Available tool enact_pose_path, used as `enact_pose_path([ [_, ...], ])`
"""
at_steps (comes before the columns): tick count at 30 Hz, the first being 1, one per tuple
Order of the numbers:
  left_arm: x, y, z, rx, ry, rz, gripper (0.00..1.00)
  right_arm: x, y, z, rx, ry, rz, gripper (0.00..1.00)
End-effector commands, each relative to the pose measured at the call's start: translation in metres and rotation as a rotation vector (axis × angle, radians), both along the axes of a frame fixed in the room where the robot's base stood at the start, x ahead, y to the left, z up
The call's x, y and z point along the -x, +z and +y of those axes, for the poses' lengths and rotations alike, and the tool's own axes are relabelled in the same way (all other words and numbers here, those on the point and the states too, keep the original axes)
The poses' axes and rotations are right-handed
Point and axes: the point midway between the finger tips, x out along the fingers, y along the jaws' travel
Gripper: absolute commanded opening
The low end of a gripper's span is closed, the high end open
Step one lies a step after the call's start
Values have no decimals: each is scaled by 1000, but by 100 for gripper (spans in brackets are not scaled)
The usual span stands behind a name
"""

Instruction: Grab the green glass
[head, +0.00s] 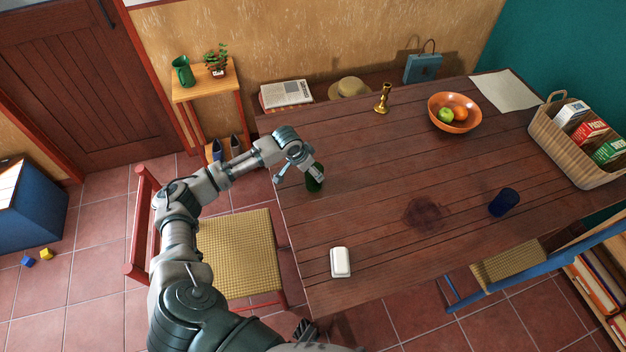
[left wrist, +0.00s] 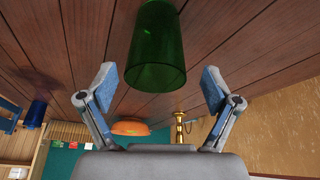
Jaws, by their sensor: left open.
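The green glass (head: 315,178) stands on the wooden table (head: 370,160) near its left edge, partly covered by my left gripper in the head view. In the left wrist view the green glass (left wrist: 156,48) is large and lies ahead, between the spread fingers. My left gripper (left wrist: 160,85) is open, with a gap on both sides of the glass. In the head view the left gripper (head: 298,172) is at the left side of the glass.
A blue glass (head: 503,202) and a white butter dish (head: 340,262) are on the table. An orange bowl (head: 455,112) with fruit, a brass candlestick (head: 383,98) and a basket (head: 570,152) stand farther back. A chair (head: 240,250) is at the left edge. The middle is clear.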

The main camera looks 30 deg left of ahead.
Motion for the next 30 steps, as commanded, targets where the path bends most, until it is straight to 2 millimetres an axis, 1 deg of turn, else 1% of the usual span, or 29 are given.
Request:
enact_pose_path([
  [1,-3,-6,-2,0,0,-1,89,-1,1,-1,-1,0,-1,40],
  [5,-6,-13,-6,-3,-1,-3,89,-4,5,-1,-4,-1,-3,40],
  [8,-9,-22,-5,-3,-1,-1,89,-6,9,-1,-5,-1,-5,40],
  [12,-16,-46,-1,-1,0,0,89,-13,20,2,-3,-3,-11,40],
  [15,-21,-59,-2,2,1,-2,89,-17,28,3,-1,-4,-13,40],
  [18,-23,-64,-2,0,-1,-2,89,-19,32,3,-1,-5,-13,40],
  [24,-23,-64,-3,-1,-1,-2,89,-19,33,3,-1,-5,-14,40],
  [25,-23,-64,-3,-1,-1,-2,87,-19,33,3,-1,-5,-14,40],
  [26,-23,-64,-3,-1,-1,-2,80,-19,33,3,-1,-5,-14,40],
  [27,-23,-64,-3,-1,-1,-1,70,-19,32,3,-2,-5,-13,40],
  [29,-23,-64,-4,-2,-1,-2,55,-20,32,3,-1,-5,-12,40],
  [30,-23,-64,-5,-2,-1,-2,45,-20,32,3,-1,-5,-12,40],
])
